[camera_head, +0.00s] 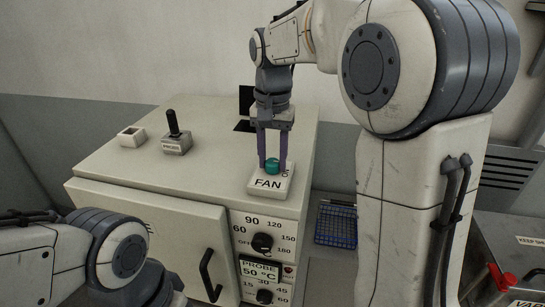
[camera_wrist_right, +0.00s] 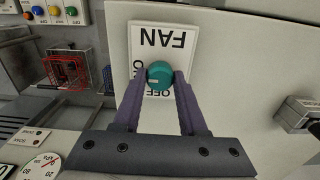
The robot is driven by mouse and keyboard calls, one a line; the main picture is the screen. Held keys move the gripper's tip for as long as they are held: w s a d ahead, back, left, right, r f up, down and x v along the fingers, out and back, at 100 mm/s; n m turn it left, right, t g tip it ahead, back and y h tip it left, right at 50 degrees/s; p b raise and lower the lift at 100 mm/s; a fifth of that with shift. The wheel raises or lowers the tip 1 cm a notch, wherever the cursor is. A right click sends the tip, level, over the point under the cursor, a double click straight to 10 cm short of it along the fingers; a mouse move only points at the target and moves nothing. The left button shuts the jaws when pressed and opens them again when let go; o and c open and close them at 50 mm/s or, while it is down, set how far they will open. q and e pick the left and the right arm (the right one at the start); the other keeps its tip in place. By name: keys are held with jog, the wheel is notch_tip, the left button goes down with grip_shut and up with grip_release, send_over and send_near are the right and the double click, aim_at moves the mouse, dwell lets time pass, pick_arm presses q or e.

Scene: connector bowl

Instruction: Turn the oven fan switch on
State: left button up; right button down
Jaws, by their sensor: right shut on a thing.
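The fan switch (camera_head: 269,183) is a white block lettered FAN on top of the oven (camera_head: 222,125), with a teal knob (camera_head: 272,165) on it. My right gripper (camera_head: 273,163) points down from above, with its two purple fingers on either side of the teal knob. In the right wrist view the fan switch (camera_wrist_right: 163,40) appears upside down, and the fingertips are closed on the knob (camera_wrist_right: 159,75). Part of the OFF lettering shows beside the knob; the ON lettering is mostly hidden. My left arm shows at the lower left, but its gripper is out of view.
The oven front has a dial (camera_head: 266,243) and a door handle (camera_head: 209,275). A blue wire basket (camera_head: 336,224) lies right of the oven.

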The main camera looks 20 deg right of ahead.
aim_at(272, 161)
jog(key=shift+c, duration=2.2)
grip_release()
jog(key=shift+r, duration=0.1)
jog(key=shift+r, duration=0.4)
notch_tip(272, 161, up, 10)
jog(key=b, duration=0.1)
jog(key=shift+f, duration=0.25)
jog(key=shift+a+f, duration=0.1)
